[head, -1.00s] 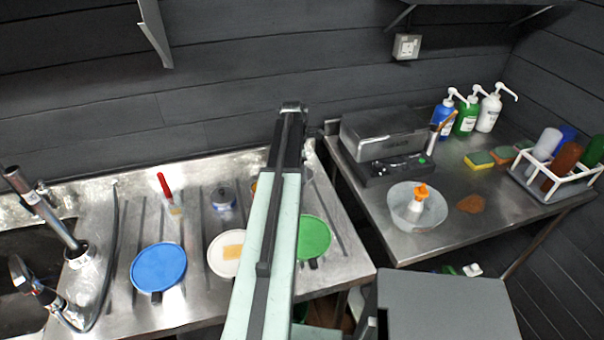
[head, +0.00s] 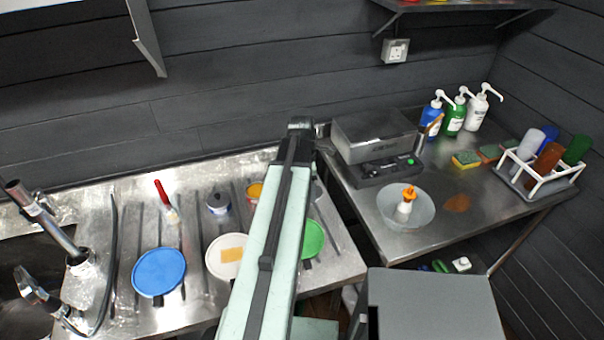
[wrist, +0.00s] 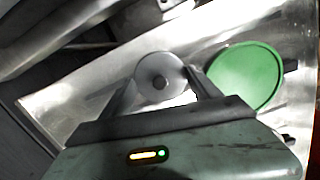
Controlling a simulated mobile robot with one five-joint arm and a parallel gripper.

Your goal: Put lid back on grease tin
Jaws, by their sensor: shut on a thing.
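In the head view my arm hides the gripper. A small round tin with orange-yellow showing at its top (head: 255,190) stands on the drainer just left of my arm, partly hidden by it; it may be the grease tin. A second small tin, grey-topped with a blue-white side (head: 218,204), stands to its left.
On the drainer are a blue plate (head: 159,272), a white plate with a tan sponge (head: 226,257) and a red-handled brush (head: 167,203). A tap (head: 35,285) is at left. The right table holds a bowl with an orange-topped bottle (head: 405,205).

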